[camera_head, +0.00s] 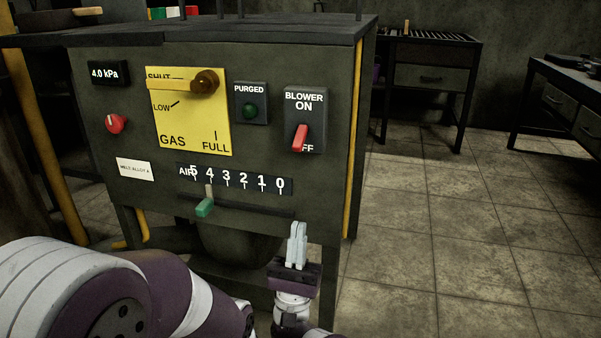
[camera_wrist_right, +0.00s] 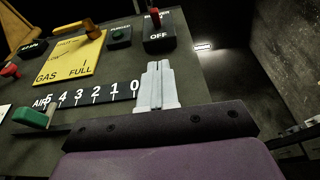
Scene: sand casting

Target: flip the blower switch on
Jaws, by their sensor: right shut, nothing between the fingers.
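The blower switch (camera_head: 300,137) is a red lever on a black plate (camera_head: 306,103) marked BLOWER, ON above and OFF below. In the head view the lever slants down over the OFF lettering. In the right wrist view the red lever (camera_wrist_right: 155,19) shows at the top, above the OFF label. My right gripper (camera_head: 298,229) is shut and empty, fingers pointing up, below the switch and apart from it. Its closed fingers (camera_wrist_right: 157,68) also show in the right wrist view. My left gripper is not in view.
Left of the switch are the PURGED lamp (camera_head: 249,110), the yellow GAS plate (camera_head: 219,130) with its handle, and a red knob (camera_head: 116,123). The green AIR slider (camera_head: 205,207) juts out below. Open tiled floor (camera_head: 420,240) lies to the right.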

